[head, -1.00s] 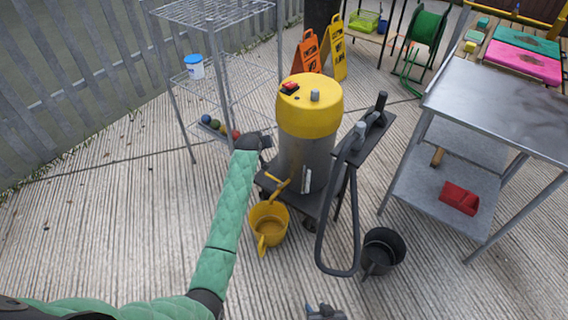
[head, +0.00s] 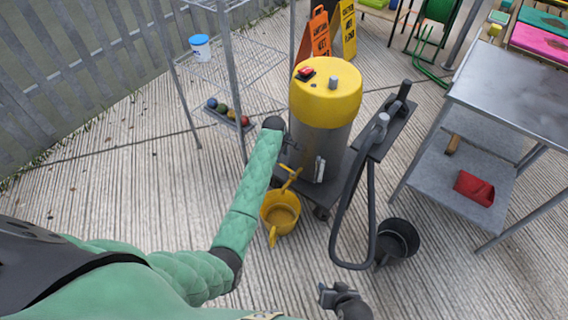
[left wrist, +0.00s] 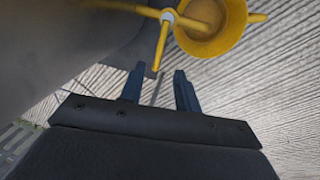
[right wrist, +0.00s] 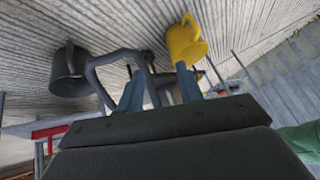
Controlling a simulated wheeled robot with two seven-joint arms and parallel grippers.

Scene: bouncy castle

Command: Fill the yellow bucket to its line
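The yellow bucket (head: 281,212) stands upright on the decking below the yellow tap lever (head: 291,180) of a yellow-topped steel tank (head: 322,125). It also shows in the left wrist view (left wrist: 210,25) and the right wrist view (right wrist: 186,42). Its line and liquid level cannot be made out. My left gripper (left wrist: 160,82) is open and empty, close to the tank, with the yellow lever (left wrist: 162,45) just beyond its fingertips. In the head view its fingers are hard to see. My right gripper (head: 328,295) is open and empty (right wrist: 160,85), low in front of the buckets.
A wire rack (head: 235,70) is behind left. The front decking is clear.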

